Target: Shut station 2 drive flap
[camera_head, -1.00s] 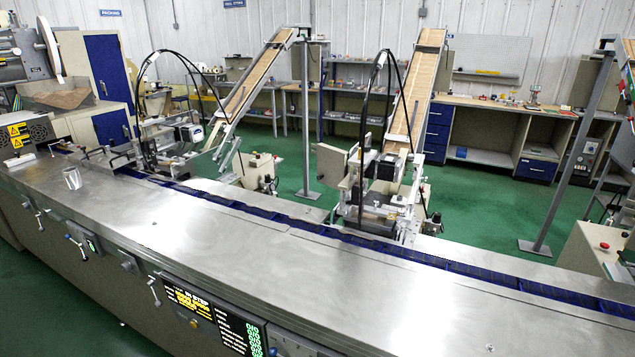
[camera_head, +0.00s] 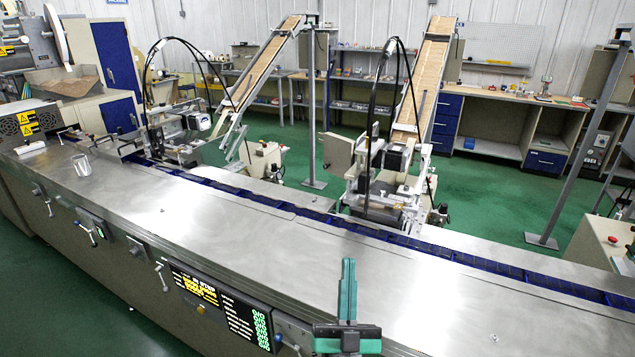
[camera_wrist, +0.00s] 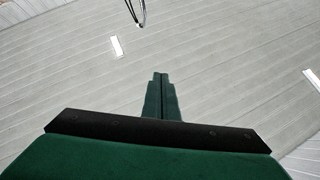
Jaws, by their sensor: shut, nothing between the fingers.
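The station at the middle (camera_head: 385,185) stands behind the conveyor. A beige panel (camera_head: 338,152) stands out at its left side and looks like an open flap. No station number is readable, so I cannot tell for sure that this is station 2's drive flap. My gripper (camera_head: 349,265) is at the bottom of the head view, in front of the conveyor and well short of the panel. Its fingers point upward and are shut with nothing between them. In the wrist view the closed fingertips (camera_wrist: 161,76) show against pale ribbed panelling; no flap shows there.
A long steel machine top (camera_head: 210,225) with a blue conveyor channel (camera_head: 290,203) lies between me and the stations. Another station (camera_head: 180,135) stands at the left. A grey post (camera_head: 580,150) rises at the right.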

